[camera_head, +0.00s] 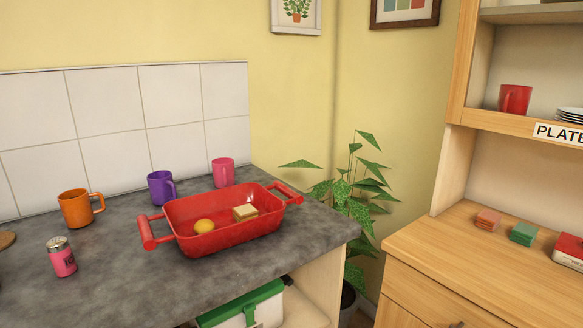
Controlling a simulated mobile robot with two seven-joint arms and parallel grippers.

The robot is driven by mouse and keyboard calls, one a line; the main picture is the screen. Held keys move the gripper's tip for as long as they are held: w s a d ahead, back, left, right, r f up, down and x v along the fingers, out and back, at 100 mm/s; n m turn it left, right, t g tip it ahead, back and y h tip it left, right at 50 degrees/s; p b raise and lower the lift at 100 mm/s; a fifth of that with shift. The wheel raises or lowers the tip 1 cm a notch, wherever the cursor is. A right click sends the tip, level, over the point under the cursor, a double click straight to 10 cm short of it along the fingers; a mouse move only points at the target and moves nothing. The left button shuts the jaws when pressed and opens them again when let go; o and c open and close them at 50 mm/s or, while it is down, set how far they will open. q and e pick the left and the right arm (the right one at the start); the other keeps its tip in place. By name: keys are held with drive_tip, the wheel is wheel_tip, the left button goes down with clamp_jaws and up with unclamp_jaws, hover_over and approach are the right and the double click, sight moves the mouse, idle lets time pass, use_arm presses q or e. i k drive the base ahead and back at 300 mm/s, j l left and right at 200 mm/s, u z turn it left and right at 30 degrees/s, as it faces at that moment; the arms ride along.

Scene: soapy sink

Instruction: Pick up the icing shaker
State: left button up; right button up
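The icing shaker (62,258) is a small pink cylinder with a grey metal top and dark lettering. It stands upright on the grey countertop (130,290), at the left of the head view. It is in front of the orange mug and left of the red tray, apart from both. Neither of my grippers shows in this view.
A red tray (225,240) with handles holds a yellow item (204,226) and a pale block (245,212). Orange (76,209), purple (160,188) and pink (223,172) mugs stand behind. A wooden cabinet (415,255) is at right, a plant (355,190) between. Counter around the shaker is clear.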

sight(60, 250)
drive_tip(key=k+j+u, duration=0.15)
drive_tip(key=u, duration=1.1)
